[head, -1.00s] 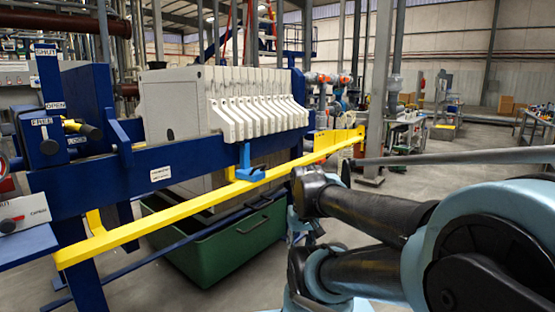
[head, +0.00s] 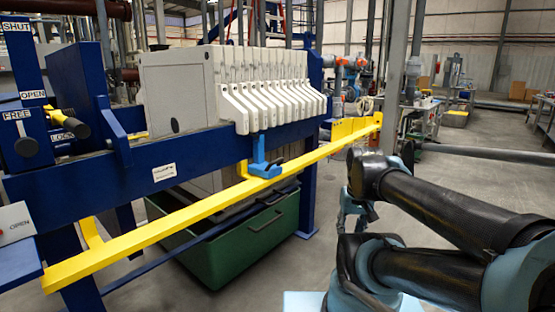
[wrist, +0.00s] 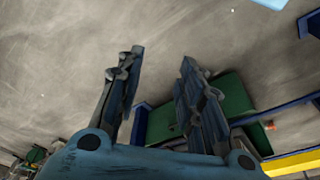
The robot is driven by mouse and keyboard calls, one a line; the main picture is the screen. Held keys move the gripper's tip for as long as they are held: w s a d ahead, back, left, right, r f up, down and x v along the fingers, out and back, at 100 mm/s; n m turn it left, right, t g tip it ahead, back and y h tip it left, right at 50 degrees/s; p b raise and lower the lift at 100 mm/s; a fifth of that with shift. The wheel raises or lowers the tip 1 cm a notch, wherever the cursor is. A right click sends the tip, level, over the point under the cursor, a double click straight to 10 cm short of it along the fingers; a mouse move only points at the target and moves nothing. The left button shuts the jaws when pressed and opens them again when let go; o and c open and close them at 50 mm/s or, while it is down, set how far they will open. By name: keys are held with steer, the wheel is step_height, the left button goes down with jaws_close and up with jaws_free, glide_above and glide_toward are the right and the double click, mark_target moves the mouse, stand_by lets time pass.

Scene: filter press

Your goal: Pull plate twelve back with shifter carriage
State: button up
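The white filter plates (head: 262,100) hang in a packed row on the blue press frame (head: 170,160). I cannot read which one is plate twelve. The blue shifter carriage (head: 262,158) sits on the yellow rail (head: 200,208), in front of the plates. My gripper (wrist: 160,75) is open and empty in the wrist view, pointing toward the floor. In the head view my arm is at the right, apart from the carriage and to the right of it. The carriage does not show in the wrist view.
A green bin (head: 235,238) stands under the press and also shows between and beside my fingers in the wrist view (wrist: 165,120). The yellow rail runs along the press front. Levers and labels stand at the left end. Open floor lies at the right.

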steer(key=w+a+r+m, duration=0.2)
steer(key=w+a+r, duration=0.2)
steer(key=w+r, duration=0.45)
steer(key=w+a+r+m+y, duration=0.15)
steer(key=w+a+r, duration=0.25)
steer(key=w+r, duration=0.45)
steer(key=w+a+r+m, duration=0.2)
steer(key=w+a+r, duration=0.35)
steer(key=w, duration=0.55)
steer(key=w+a+r+m, duration=0.2)
steer(key=w+a+r, duration=0.1)
steer(key=w+a, duration=0.6)
steer(key=shift+g, duration=0.4)
steer(key=w+f, duration=0.1)
steer(key=f, duration=0.4)
steer(key=w+f, duration=0.1)
steer(key=f, duration=0.5)
steer(key=a+f, duration=0.1)
steer(key=f, duration=0.4)
steer(key=shift+w+f, duration=0.35)
steer(key=shift+w, duration=0.05)
steer(key=shift+c, duration=0.4)
steer(key=shift+a, duration=0.1)
jaws_close()
